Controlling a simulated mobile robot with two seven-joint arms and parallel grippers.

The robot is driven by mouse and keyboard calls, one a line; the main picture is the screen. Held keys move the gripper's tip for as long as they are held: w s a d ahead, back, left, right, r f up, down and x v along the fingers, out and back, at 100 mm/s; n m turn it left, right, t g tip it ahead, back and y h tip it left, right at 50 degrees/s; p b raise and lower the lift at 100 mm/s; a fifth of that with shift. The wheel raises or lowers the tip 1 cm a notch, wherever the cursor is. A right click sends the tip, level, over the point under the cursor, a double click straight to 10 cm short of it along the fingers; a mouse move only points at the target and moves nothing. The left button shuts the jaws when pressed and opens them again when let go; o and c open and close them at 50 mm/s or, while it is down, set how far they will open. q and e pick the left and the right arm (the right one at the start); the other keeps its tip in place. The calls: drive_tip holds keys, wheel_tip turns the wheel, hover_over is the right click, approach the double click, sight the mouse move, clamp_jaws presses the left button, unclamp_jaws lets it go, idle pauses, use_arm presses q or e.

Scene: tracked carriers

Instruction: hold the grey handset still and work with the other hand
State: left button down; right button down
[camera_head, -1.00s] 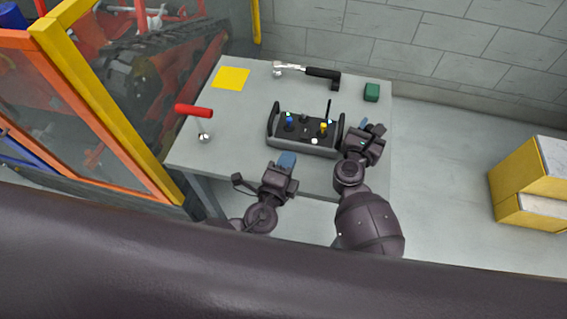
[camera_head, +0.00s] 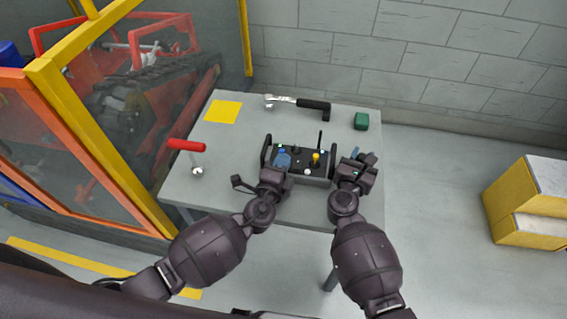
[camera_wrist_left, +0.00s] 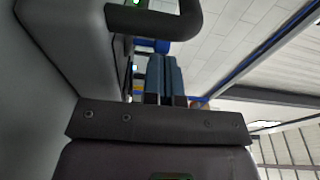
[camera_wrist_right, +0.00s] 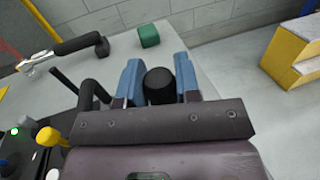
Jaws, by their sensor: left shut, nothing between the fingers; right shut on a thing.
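The grey handset (camera_head: 318,181) sits on the table, with black handles at its ends, an antenna, and a yellow stick (camera_head: 316,157) and white knob (camera_head: 307,171) on top. My right gripper (camera_head: 358,157) is at its right end, shut on a black rounded part (camera_wrist_right: 160,84) that appears to be the handset's handle. My left gripper (camera_head: 283,158) is shut and empty, over or beside the handset's left part, which it partly hides. In the left wrist view, its closed blue fingers (camera_wrist_left: 166,76) are near a black handle (camera_wrist_left: 155,20) and a blue knob (camera_wrist_left: 152,45); contact is unclear.
The grey table (camera_head: 225,150) also bears a red-handled tool (camera_head: 186,145), a yellow sheet (camera_head: 222,111), a black-handled wrench (camera_head: 297,102) and a green block (camera_head: 361,120). A yellow-framed barrier (camera_head: 105,140) stands left.

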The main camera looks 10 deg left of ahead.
use_arm(q)
drive_tip(key=shift+w+r, duration=0.4)
drive_tip(key=shift+w, duration=0.1)
drive_tip(key=shift+w+g, duration=0.15)
drive_tip(key=shift+g, duration=0.15)
drive_tip(key=shift+d, duration=0.1)
idle(2.9)
drive_tip(key=s+d, duration=0.1)
drive_tip(key=s+d+r, duration=0.1)
drive_tip(key=s, duration=0.1)
drive_tip(key=shift+s+d+r, duration=0.1)
drive_tip(key=shift+s+d, duration=0.05)
drive_tip(key=shift+s, duration=0.1)
drive_tip(key=s+a+r, duration=0.2)
drive_tip(key=s+r, duration=0.1)
drive_tip(key=s, duration=0.5)
drive_tip(key=shift+s+a+r, duration=0.15)
drive_tip(key=shift+s+r, duration=0.05)
drive_tip(key=shift+s, duration=0.2)
